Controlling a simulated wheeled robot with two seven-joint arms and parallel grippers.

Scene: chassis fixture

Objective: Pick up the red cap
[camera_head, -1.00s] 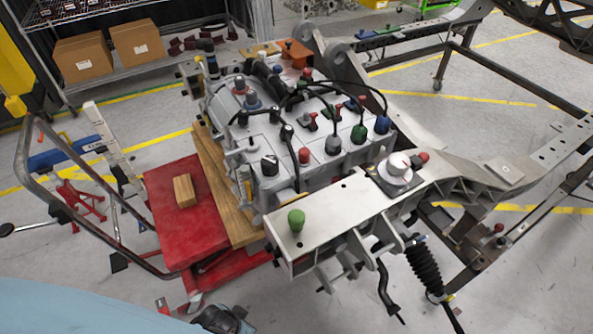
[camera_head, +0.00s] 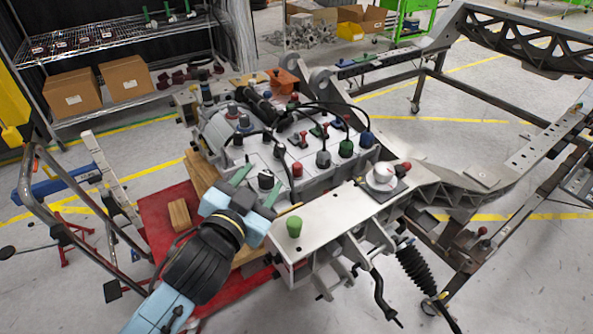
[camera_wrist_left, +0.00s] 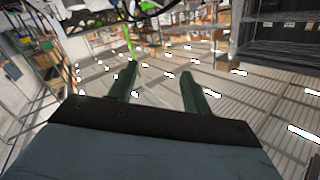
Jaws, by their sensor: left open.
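Several red caps show in the head view, and I cannot tell which one the task names. One red cap (camera_head: 297,170) stands upright on the near side of the grey block (camera_head: 322,184). Another small red cap (camera_head: 406,166) is beside the white round part on the metal beam. My left gripper (camera_head: 263,178) is at the block's near left side, left of the nearest red cap and apart from it. Its green fingers are open and empty. The left wrist view shows the spread fingers (camera_wrist_left: 159,72) with no cap between them. My right gripper is not in view.
Close to the gripper are a black cap (camera_head: 265,180) and a green cap (camera_head: 294,227). Black hoses (camera_head: 335,105) arch over the block. A red cart (camera_head: 155,215) with a wooden block (camera_head: 179,215) stands at left. The beam's top (camera_head: 340,212) is mostly bare.

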